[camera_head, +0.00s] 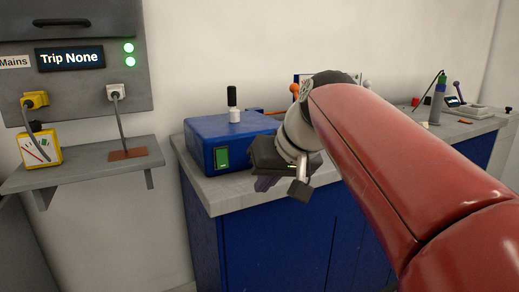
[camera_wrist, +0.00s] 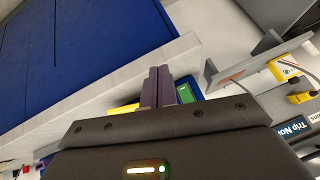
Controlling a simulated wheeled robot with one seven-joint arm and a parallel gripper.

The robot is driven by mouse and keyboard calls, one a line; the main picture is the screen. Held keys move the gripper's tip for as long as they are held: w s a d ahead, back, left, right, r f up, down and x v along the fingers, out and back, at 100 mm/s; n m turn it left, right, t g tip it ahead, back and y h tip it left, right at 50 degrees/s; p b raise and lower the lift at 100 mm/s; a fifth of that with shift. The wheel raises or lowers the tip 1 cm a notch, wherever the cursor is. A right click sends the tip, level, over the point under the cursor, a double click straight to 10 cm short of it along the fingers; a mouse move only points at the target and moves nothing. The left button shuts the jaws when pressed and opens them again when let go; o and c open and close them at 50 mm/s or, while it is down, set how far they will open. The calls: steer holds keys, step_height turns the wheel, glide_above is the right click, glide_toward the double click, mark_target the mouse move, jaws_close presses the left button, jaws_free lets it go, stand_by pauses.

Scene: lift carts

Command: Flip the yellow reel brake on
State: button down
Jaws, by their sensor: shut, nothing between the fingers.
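My gripper (camera_head: 268,184) is in front of the blue box on the workbench, its dark fingers pointing down and to the left. In the wrist view the two purple-grey fingers (camera_wrist: 157,72) are shut together with nothing between them. A yellow strip (camera_wrist: 122,110) shows just left of the fingers in the wrist view, partly hidden by the gripper body. I cannot tell whether it is the reel brake. No clear yellow brake shows in the head view, where my gripper and arm hide part of the bench.
A wall shelf (camera_head: 85,165) at left holds a yellow box (camera_head: 39,147). A panel (camera_head: 70,58) reads "Trip None". Tools stand on the bench at right.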

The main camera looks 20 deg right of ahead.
steer(key=w+d+r+t, duration=0.1)
steer(key=w+d+r, duration=0.2)
steer(key=r, duration=0.3)
steer(key=w+d+r+n+t, duration=0.1)
steer(key=w+d+r, duration=0.2)
steer(key=d+r, duration=0.3)
steer(key=shift+d+r+b, duration=0.15)
steer(key=shift+d+b, duration=0.05)
steer(key=shift+b, duration=0.15)
steer(key=b+x, duration=0.1)
steer(key=x, duration=0.9)
steer(key=shift+a, duration=0.2)
steer(key=f, duration=0.1)
steer(key=f+b, duration=0.1)
steer(key=shift+a+f, duration=0.3)
steer(key=shift+f, duration=0.05)
steer(key=shift+a+f, duration=0.1)
steer(key=shift+f, duration=0.5)
steer(key=shift+b, duration=0.3)
steer(key=shift+a+f+n+h+b, duration=0.85)
steer(key=shift+f+h+b, duration=0.15)
steer(key=shift+h+b, duration=0.45)
